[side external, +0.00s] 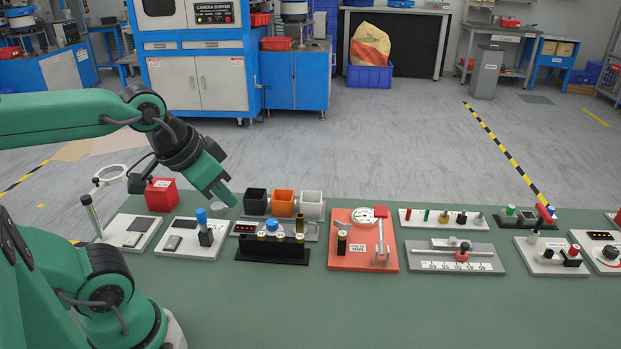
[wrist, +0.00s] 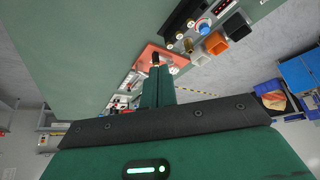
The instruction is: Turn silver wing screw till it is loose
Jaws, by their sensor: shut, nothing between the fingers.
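I cannot surely single out the silver wing screw; the parts are too small in both views. A grey plate with a ruler scale (side external: 425,263) carries a rail and a slider with a small dark and reddish clamp part (side external: 462,254), whose exact shape is unclear. My gripper (side external: 228,201) is high at the left, tilted down to the right, above and behind the left stations and well apart from that plate. In the wrist view my gripper's fingers (wrist: 159,70) lie side by side, shut and empty. They overlap the orange-red plate in that view.
An orange-red plate with a dial gauge (side external: 342,262) stands left of the ruler plate. A black rack with several cylinders (side external: 272,252) and three small bins, one orange (side external: 283,204), are nearer my gripper. The green table's front (side external: 400,315) is clear.

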